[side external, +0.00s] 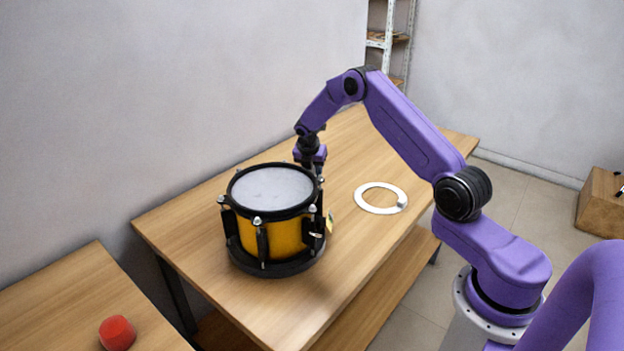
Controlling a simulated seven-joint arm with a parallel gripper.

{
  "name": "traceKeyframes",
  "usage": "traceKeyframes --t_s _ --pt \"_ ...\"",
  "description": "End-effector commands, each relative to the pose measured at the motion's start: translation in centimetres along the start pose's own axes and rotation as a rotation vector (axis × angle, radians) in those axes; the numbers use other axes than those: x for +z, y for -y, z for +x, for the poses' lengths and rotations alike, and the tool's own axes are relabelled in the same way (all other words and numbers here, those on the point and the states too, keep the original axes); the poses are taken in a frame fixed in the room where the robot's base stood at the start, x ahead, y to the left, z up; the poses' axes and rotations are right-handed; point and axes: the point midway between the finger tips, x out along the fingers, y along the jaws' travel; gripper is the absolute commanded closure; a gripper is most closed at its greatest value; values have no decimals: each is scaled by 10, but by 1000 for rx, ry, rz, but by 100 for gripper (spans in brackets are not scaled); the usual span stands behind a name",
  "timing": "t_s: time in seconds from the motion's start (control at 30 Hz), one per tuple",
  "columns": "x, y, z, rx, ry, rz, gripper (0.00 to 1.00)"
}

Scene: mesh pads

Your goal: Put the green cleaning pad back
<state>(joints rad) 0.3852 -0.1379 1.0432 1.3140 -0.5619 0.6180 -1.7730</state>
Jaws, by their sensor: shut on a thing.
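My gripper (313,168) points down just behind the right rear rim of a yellow drum (273,232). Its fingertips are mostly hidden by the drum's rim and fittings. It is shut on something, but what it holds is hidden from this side. No green cleaning pad can be made out in this view. The drum stands upright on the wooden table (235,290), with a pale grey top and black rims.
A white ring (362,203) lies flat on the table right of the drum. A small yellow piece (331,221) shows beside the drum's right side. A red object (117,333) sits on a separate table at lower left. The table's far end looks clear.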

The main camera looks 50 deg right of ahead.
Motion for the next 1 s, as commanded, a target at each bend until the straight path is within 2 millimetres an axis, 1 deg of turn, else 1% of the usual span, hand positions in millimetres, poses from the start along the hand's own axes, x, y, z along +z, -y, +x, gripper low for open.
traceKeyframes --t_s 0.2,0.43,0.83,0.87,0.9,0.93,1.0 --pt "1 -4 9 0 -1 1 97" --pt "-10 -4 35 -1 -1 0 97" --pt "-12 -4 39 0 0 0 97" --pt "-12 -4 39 0 0 0 59" --pt "-12 -4 39 0 0 1 46" --pt "-12 -4 39 0 0 1 43" --pt "-12 -4 39 0 0 1 43"
